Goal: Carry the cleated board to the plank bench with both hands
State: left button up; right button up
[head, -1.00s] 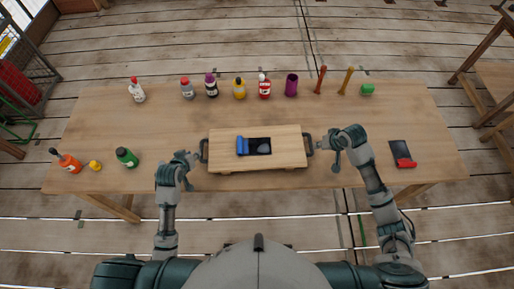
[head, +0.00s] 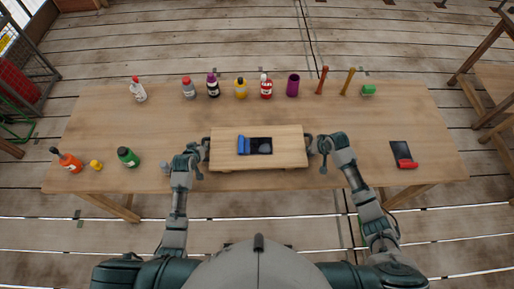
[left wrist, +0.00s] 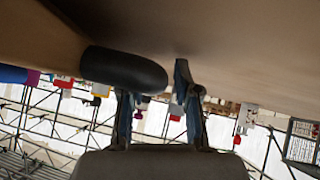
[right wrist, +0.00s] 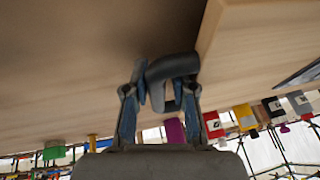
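The cleated board (head: 285,155) lies flat on the wooden table, with a dark handle at each end. A black rectangular item with a blue part (head: 255,146) lies on it. My left gripper (head: 194,160) is at the left handle; in the left wrist view its fingers are apart and the dark handle (left wrist: 125,68) shows beside and partly over one finger. My right gripper (head: 322,150) is at the right handle; in the right wrist view the handle (right wrist: 172,68) shows between its parted fingers. A wooden bench-like structure (head: 497,75) stands at the right edge, partly out of view.
Several bottles, a purple cup (head: 293,86), upright sticks and a green block (head: 368,90) line the table's back. An orange bottle (head: 69,161) and a green bottle (head: 128,157) are at left. A black-and-red item (head: 403,155) lies at right. Floor is open between table and bench.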

pick_arm(q)
jog(key=c, duration=0.4)
pick_arm(e)
jog(key=c, duration=0.4)
pick_arm(q)
grip_shut()
pick_arm(e)
grip_shut()
pick_arm(q)
jog(key=shift+d+r, duration=0.1)
jog(key=shift+d, duration=0.35)
pick_arm(e)
jog(key=shift+d+f, duration=0.1)
jog(key=shift+d, duration=0.4)
pick_arm(q)
jog(key=shift+r, duration=0.15)
pick_arm(e)
jog(key=shift+d, duration=0.1)
pick_arm(q)
jog(key=shift+r, duration=0.1)
pick_arm(e)
jog(key=shift+r, duration=0.2)
